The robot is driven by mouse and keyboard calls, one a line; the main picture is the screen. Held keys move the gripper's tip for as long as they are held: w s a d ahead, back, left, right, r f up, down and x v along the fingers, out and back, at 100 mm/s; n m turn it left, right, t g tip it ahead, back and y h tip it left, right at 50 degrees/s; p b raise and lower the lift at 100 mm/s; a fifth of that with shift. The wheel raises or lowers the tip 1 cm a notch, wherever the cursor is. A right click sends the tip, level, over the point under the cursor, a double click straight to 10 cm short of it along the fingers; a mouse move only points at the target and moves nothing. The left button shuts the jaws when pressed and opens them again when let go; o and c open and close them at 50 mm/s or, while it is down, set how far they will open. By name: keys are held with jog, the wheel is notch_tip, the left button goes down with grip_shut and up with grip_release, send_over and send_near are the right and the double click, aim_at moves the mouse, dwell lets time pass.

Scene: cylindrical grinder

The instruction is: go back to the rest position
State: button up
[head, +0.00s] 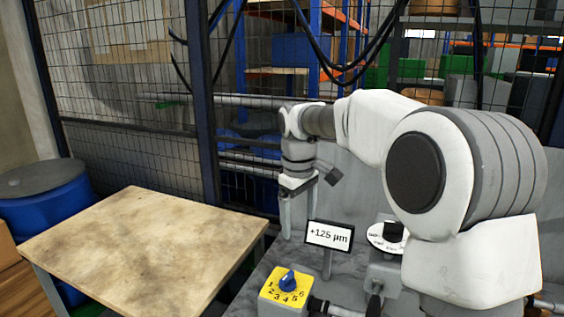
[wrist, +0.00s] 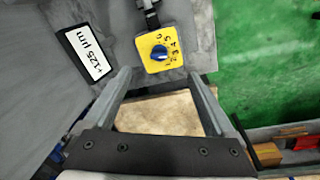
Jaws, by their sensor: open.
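My gripper (head: 298,212) hangs pointing down at the end of my arm, behind and left of the display sign in the head view. In the wrist view its two fingers (wrist: 162,84) are spread apart with nothing between them. A yellow dial box (head: 286,289) with a blue knob and numbers stands at the front of the grey machine top. It also shows in the wrist view (wrist: 175,37), beyond the fingertips. The sign (head: 329,236) reads +125 µm; it shows in the wrist view too (wrist: 84,53).
A bare wooden-topped table (head: 140,245) stands at the left, beside a blue barrel (head: 48,205). A white round dial (head: 386,237) with a black knob sits right of the sign. A mesh fence (head: 120,90) and hanging black cables (head: 345,70) are behind. Green floor (wrist: 270,70) shows in the wrist view.

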jog(key=s+d+r+m+t, duration=0.15)
jog(key=s+d+r, duration=0.3)
jog(key=s, duration=0.45)
jog(key=s+d+f+m+t, duration=0.1)
jog(key=s+d+m, duration=0.1)
jog(key=s, duration=0.8)
jog(key=s+d+f+m+t, duration=0.2)
jog(key=s+m, duration=0.3)
jog(key=s, duration=0.4)
jog(key=shift+s+d+f, duration=0.25)
jog(key=shift+s+d, duration=0.15)
jog(key=shift+d, duration=0.35)
jog(key=shift+m, duration=0.25)
